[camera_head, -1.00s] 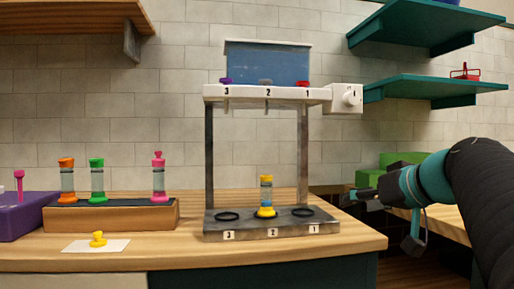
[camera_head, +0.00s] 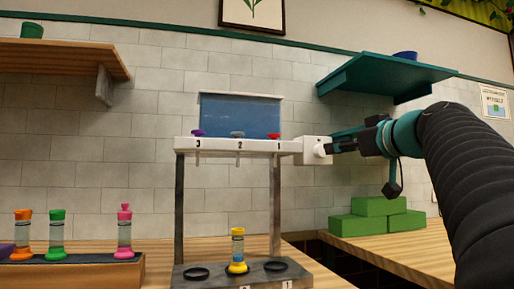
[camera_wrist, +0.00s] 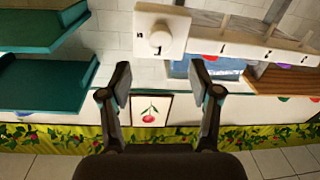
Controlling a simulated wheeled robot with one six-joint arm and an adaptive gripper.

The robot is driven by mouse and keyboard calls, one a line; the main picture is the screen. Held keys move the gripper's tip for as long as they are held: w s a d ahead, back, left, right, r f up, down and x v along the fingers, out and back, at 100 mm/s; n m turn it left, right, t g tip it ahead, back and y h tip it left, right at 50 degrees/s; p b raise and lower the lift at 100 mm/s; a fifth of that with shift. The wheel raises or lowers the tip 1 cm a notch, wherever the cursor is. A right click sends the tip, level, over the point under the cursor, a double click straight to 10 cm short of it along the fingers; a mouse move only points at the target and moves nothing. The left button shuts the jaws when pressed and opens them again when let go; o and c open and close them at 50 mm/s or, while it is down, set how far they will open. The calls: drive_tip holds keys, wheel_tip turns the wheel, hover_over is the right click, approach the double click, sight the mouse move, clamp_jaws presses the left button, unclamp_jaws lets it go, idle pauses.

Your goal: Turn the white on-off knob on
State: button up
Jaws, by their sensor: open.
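The white on-off knob (camera_head: 319,151) sits on a white switch box (camera_head: 306,143) at the right end of the dispenser's white top bar. My gripper (camera_head: 335,147) is close to the knob from the right in the head view, its fingertips partly covering that area. In the wrist view the picture is turned over; the round knob (camera_wrist: 160,38) and its box (camera_wrist: 143,48) lie ahead of the fingertips. My gripper (camera_wrist: 159,72) is open there, with nothing between its fingers. I cannot tell how the knob is turned.
The dispenser holds a blue tank (camera_head: 240,116) above numbered outlets. A yellow-based vial (camera_head: 237,250) stands on its lower base (camera_head: 215,276). A teal shelf (camera_head: 385,72) hangs above my arm. Green blocks (camera_head: 375,218) lie on the right counter. A vial rack (camera_head: 80,274) stands left.

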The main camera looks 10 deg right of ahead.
sight(324, 150)
drive_tip(key=w, duration=0.2)
drive_tip(key=w+p, duration=0.1)
drive_tip(key=w, duration=0.4)
drive_tip(key=shift+w+a+p, duration=0.1)
drive_tip(key=shift+a+p, duration=0.2)
drive_tip(key=shift+a, duration=0.05)
drive_tip(key=c, duration=1.1)
